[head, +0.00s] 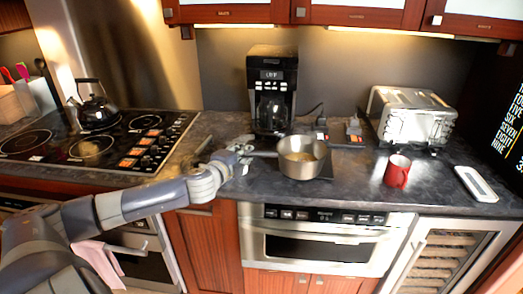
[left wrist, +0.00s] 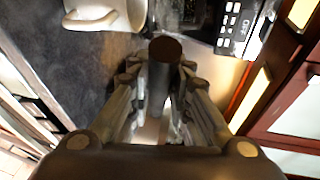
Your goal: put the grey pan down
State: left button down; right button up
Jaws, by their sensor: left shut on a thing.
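The grey pan (head: 302,160) is a round metal pot at the middle of the counter in the head view, upright, with its handle pointing left. My left gripper (head: 244,153) comes in from the left and is shut on that handle. In the left wrist view, a dark rod with a round end stands between the fingers of my left gripper (left wrist: 163,95). The pan is over or on the counter near its front; I cannot tell whether its base touches. My right gripper is not in view.
A coffee maker (head: 272,90) stands behind the pan. A red mug (head: 397,171) and a toaster (head: 411,115) are to the right. A stove (head: 110,140) with a black kettle (head: 97,108) is at left. The dark counter (head: 450,160) has free room around the mug.

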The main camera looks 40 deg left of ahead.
pick_arm(q)
jog(key=d+f+p+x, duration=0.1)
jog(key=p+x, duration=0.2)
jog(key=x, duration=0.8)
jog(key=shift+w+d+f, duration=0.25)
jog(key=shift+w+f, duration=0.1)
jog(key=shift+f, duration=0.15)
jog(key=c, duration=1.5)
grip_release()
jog(key=shift+s+f, duration=0.1)
jog(key=shift+s, duration=0.05)
